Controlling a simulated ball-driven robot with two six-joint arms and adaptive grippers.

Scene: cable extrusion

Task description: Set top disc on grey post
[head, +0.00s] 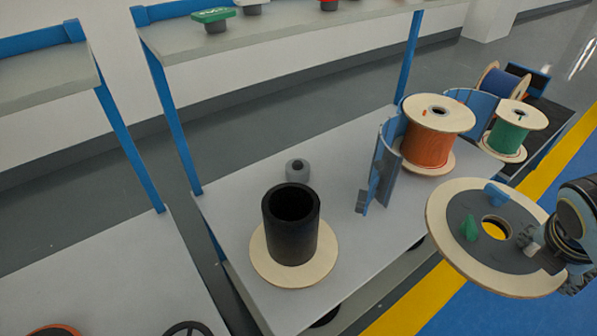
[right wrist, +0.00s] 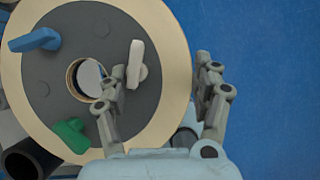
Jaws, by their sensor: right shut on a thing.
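The top disc (head: 450,215) is a pale wooden disc with a grey face, a centre hole and blue, green and white grips. My right gripper (head: 556,246) holds it by its right side, tilted, in the air to the right of the table. In the right wrist view the disc (right wrist: 170,30) fills the left half, with one finger of my gripper (right wrist: 162,78) over its face and the other by its rim. A dark, nearly black hollow post (head: 291,235) stands upright on a wooden base disc (head: 262,262). My left gripper is out of view.
A small grey knob-like part (head: 297,171) stands behind the post. A blue curved holder (head: 384,165) stands on the table (head: 225,205) between post and disc. An orange spool (head: 430,150) and a green spool (head: 508,142) stand at the back right. A shelf (head: 280,38) hangs above.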

